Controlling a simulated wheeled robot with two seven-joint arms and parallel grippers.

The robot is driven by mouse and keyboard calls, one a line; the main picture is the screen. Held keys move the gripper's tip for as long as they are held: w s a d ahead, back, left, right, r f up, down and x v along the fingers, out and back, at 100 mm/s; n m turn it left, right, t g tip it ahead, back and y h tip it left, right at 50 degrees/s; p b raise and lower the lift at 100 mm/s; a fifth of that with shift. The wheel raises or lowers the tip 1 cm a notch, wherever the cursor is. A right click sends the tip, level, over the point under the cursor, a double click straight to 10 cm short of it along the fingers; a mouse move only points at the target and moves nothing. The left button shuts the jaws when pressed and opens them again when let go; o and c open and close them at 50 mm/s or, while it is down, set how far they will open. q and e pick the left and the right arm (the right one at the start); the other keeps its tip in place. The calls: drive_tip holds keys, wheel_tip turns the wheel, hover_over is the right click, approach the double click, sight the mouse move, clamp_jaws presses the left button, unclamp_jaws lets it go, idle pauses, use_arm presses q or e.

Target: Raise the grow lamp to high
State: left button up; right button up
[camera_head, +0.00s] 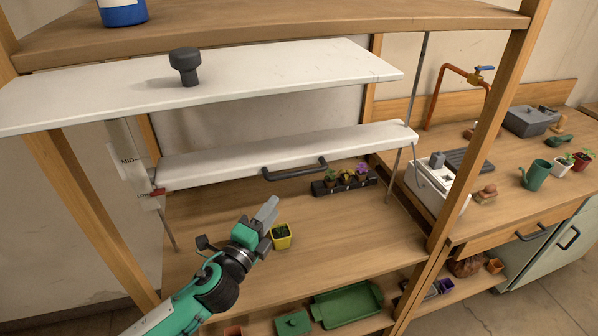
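The grow lamp (290,152) is a long white bar hanging level above the wooden shelf, with a dark handle (294,171) on its front edge. A white panel (290,67) with a black knob (184,66) spans above it. At the left, an upright scale (128,158) shows the mark MID, and a red pointer (157,192) sits below that mark. My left gripper (268,210) is below and in front of the handle, apart from it, near a yellow pot. Its grey fingers look close together, but their opening is unclear. My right gripper is not in view.
The yellow pot (281,236) with a seedling stands beside my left gripper. A black tray of potted flowers (344,182) stands behind, right of the handle. A wooden post (487,125) rises at the right. The shelf's right part is clear.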

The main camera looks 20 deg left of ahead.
sight(299, 173)
use_arm(q)
drive_tip(key=p+x, duration=0.4)
drive_tip(key=x, duration=0.9)
drive_tip(key=shift+w+d+r, duration=0.2)
drive_tip(key=shift+c, duration=0.3)
clamp_jaws()
